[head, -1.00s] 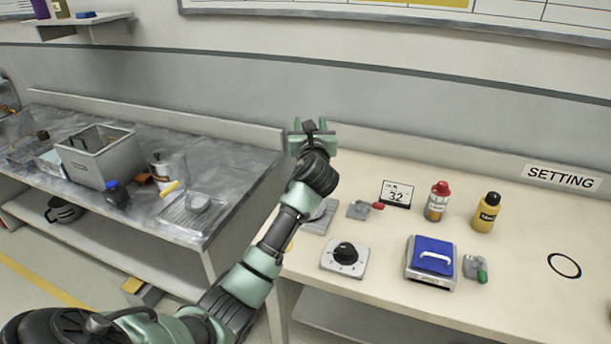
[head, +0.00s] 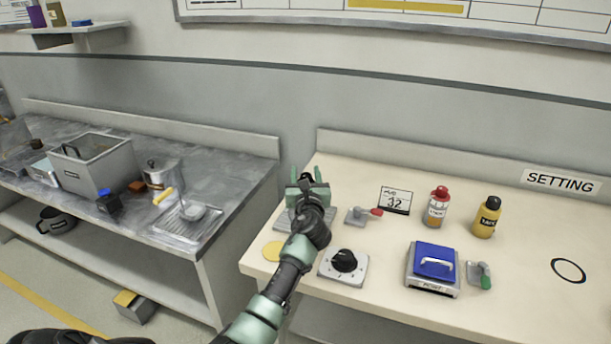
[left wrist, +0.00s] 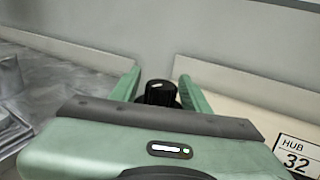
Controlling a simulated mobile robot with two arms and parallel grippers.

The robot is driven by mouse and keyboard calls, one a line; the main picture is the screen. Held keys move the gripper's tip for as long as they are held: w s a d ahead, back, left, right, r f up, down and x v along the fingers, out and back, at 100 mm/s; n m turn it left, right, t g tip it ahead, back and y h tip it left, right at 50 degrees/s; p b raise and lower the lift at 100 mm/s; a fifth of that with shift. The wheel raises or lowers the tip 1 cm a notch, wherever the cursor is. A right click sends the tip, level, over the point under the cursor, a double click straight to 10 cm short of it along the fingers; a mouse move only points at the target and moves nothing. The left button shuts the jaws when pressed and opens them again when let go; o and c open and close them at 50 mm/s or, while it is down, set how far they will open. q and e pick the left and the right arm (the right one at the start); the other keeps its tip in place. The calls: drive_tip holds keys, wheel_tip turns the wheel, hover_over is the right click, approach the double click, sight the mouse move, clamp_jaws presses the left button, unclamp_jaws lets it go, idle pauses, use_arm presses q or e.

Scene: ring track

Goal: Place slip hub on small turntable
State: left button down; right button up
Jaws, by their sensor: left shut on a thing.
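My left gripper (head: 308,188) is over the back left part of the cream table. It is shut on a small black round piece, which I take to be the slip hub (left wrist: 160,92); in the left wrist view it shows between the green fingers, with a white mark on it. A grey plate (head: 287,222), perhaps the small turntable, lies on the table below the gripper and is mostly hidden by the gripper and arm. I cannot tell the gap between the held piece and the plate. My right gripper is not in view.
A red-handled clamp (head: 357,216) and a "32" card (head: 395,200) stand right of the gripper. A black dial (head: 344,262), a blue-topped box (head: 433,262), a green-handled clamp (head: 480,275) and two bottles (head: 437,207) are farther right.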

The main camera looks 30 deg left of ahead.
use_arm(q)
drive_tip(key=c, duration=0.7)
unclamp_jaws()
drive_tip(key=shift+f, duration=0.1)
drive_tip(key=shift+r, duration=0.2)
drive_tip(key=v, duration=1.2)
